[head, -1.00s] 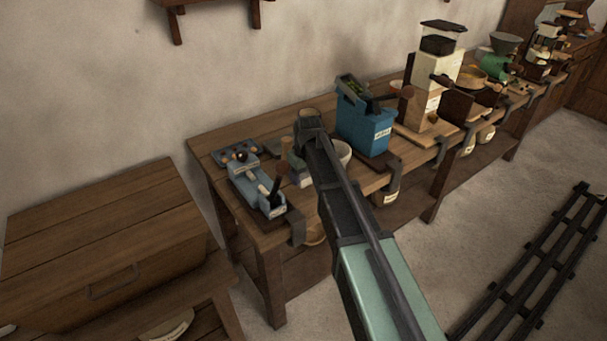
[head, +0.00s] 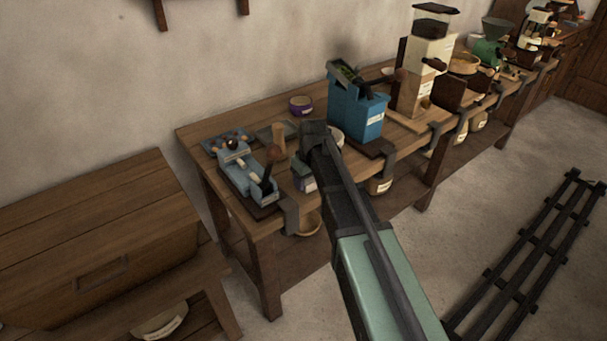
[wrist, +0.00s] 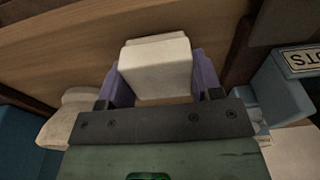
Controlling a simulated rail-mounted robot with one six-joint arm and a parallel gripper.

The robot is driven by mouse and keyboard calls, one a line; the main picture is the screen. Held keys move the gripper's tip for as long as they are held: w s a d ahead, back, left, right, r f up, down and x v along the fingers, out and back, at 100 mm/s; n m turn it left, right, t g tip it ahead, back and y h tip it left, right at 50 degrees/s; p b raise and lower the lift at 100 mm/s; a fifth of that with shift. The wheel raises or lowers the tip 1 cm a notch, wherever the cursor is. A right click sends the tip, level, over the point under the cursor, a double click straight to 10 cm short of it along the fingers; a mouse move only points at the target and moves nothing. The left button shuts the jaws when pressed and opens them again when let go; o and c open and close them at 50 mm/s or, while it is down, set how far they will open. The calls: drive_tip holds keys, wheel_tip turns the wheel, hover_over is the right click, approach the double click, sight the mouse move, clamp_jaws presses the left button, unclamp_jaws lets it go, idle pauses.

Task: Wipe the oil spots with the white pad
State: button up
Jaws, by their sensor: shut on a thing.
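My gripper (wrist: 156,62) has purple fingers and is shut on the white pad (wrist: 157,78), a pale block between the fingertips in the wrist view. Brown wood planks lie beyond the pad; I cannot tell whether the pad touches them. In the head view, my arm reaches over the near end of the wooden bench (head: 208,130). My gripper there is partly hidden by the arm, beside the small blue machine, and the pad cannot be made out. No oil spots can be made out in either view.
A small blue machine (head: 240,172) stands left of my gripper, and a tall blue machine (head: 357,112) stands right. A purple bowl (head: 301,104) sits at the back. More machines line the bench rightward. A wooden chest (head: 90,230) stands left.

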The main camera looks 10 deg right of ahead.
drive_tip(key=shift+s+d, duration=0.15)
drive_tip(key=shift+s, duration=0.25)
drive_tip(key=shift+w+a+r, duration=0.1)
drive_tip(key=shift+w+a, duration=0.4)
drive_tip(key=shift+w, duration=0.6)
drive_tip(key=shift+w+a+f, duration=0.1)
drive_tip(key=shift+w+a, duration=0.35)
drive_tip(key=shift+w, duration=0.65)
drive_tip(key=shift+w+a+r, duration=0.1)
drive_tip(key=shift+w+a, duration=0.4)
drive_tip(key=shift+w, duration=0.6)
wheel_tip(320, 180, up, 2)
drive_tip(key=shift+s+r+p, duration=0.1)
drive_tip(key=shift+s+p, duration=0.05)
drive_tip(key=shift+p, duration=1)
wheel_tip(320, 180, up, 5)
drive_tip(key=p, duration=0.5)
drive_tip(key=shift+r, duration=0.1)
wheel_tip(320, 180, down, 6)
drive_tip(key=b, duration=0.6)
drive_tip(key=shift+f+b, duration=0.95)
drive_tip(key=shift+f, duration=0.15)
